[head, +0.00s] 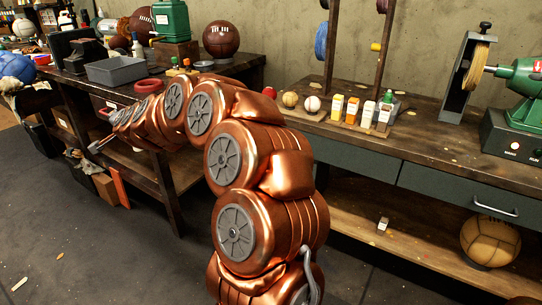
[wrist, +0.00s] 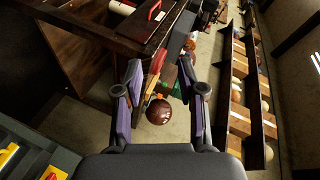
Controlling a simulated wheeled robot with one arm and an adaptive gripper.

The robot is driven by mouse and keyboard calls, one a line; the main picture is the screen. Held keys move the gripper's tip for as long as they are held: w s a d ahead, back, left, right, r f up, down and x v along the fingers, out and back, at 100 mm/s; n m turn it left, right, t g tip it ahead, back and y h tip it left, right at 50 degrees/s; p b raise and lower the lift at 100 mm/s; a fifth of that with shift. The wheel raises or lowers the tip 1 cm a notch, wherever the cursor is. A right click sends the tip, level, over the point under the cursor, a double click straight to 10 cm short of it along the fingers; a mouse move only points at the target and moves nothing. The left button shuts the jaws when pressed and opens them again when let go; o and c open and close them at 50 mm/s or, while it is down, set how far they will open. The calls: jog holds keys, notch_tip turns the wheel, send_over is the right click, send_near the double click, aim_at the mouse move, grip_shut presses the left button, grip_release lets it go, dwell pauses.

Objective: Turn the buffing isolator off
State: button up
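A green buffing machine (head: 526,82) stands at the right end of the right bench, with a tan wheel (head: 476,66) on its shaft. Its dark base box (head: 508,138) carries a small round light-coloured control (head: 515,146) and part of another at the picture's edge. I cannot tell which is the isolator or how it is set. My gripper (head: 97,146) is far to the left of the machine, by the left bench. In the wrist view my gripper (wrist: 160,72) has its two fingers spread, with nothing held between them.
The left bench (head: 150,80) holds a grey tray (head: 116,70), brown balls and tools. The right bench (head: 400,137) holds small balls and boxes, with drawers below and a tan ball (head: 490,241) on its shelf.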

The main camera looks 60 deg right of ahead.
jog(key=d+f+m+g+h+b, duration=0.1)
jog(key=d+f+m+h+b, duration=0.45)
jog(key=d, duration=0.85)
jog(key=s+d+f+m+g+h+b, duration=0.35)
jog(key=s+d+f+m, duration=0.2)
jog(key=d, duration=0.35)
jog(key=s+d+f+m+g+h+b, duration=0.25)
jog(key=s+d+f+m+g, duration=0.2)
jog(key=s+d+f, duration=0.35)
jog(key=s+d+f+m+g+h+b, duration=0.2)
jog(key=s+d+f+m+g+h, duration=0.25)
jog(key=d, duration=0.55)
jog(key=d+r+n+y+b, duration=0.1)
jog(key=d, duration=0.6)
jog(key=shift+s+d+r, duration=0.15)
jog(key=shift+s, duration=0.25)
grip_shut()
